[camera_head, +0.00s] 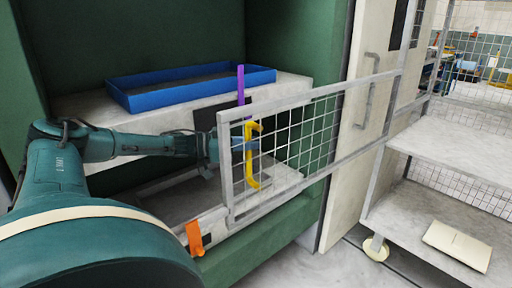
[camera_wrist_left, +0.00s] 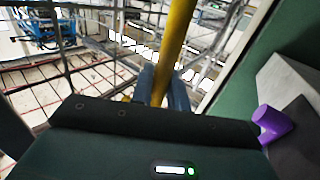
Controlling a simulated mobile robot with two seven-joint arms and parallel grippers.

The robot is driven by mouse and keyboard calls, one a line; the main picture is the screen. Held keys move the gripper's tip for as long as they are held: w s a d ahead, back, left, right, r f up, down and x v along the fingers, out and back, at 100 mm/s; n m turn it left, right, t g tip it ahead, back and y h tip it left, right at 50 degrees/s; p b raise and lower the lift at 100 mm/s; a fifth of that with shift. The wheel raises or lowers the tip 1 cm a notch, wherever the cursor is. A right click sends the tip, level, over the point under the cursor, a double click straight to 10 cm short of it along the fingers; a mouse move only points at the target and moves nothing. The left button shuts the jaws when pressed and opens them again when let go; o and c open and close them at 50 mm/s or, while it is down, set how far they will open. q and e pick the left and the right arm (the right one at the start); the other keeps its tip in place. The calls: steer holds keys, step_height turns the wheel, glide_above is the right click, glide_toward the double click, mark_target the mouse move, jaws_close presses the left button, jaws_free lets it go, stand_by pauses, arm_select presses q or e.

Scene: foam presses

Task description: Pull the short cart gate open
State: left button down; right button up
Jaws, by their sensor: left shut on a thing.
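The short cart gate (camera_head: 225,170) is a grey-framed wire mesh panel. It stands swung out from the cart (camera_head: 455,152) on the right and reaches across the front of the green press. A yellow handle (camera_head: 252,172) is on its free end. My left gripper (camera_head: 242,147) is at this handle, partly hidden behind the gate frame and mesh. In the left wrist view my gripper (camera_wrist_left: 163,88) is shut around the yellow handle (camera_wrist_left: 177,40). My right gripper is in neither view.
The green press (camera_head: 285,45) holds a blue tray (camera_head: 185,98) on a pale ledge. A purple rod (camera_head: 240,85) stands behind the gate, and an orange piece (camera_head: 194,238) is below. A pale door (camera_head: 350,140) stands between press and cart. Floor shows at the bottom right.

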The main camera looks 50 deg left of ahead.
arm_select(q)
steer(key=shift+w+a+r, duration=0.1)
steer(key=shift+a+r, duration=0.05)
steer(key=shift+a, duration=0.35)
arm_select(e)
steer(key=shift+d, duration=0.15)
arm_select(q)
steer(key=shift+r, duration=0.15)
steer(key=c, duration=1.7)
jaws_free()
steer(key=shift+a, duration=0.15)
steer(key=shift+c, duration=0.2)
steer(key=o, duration=0.3)
steer(key=shift+a, duration=0.15)
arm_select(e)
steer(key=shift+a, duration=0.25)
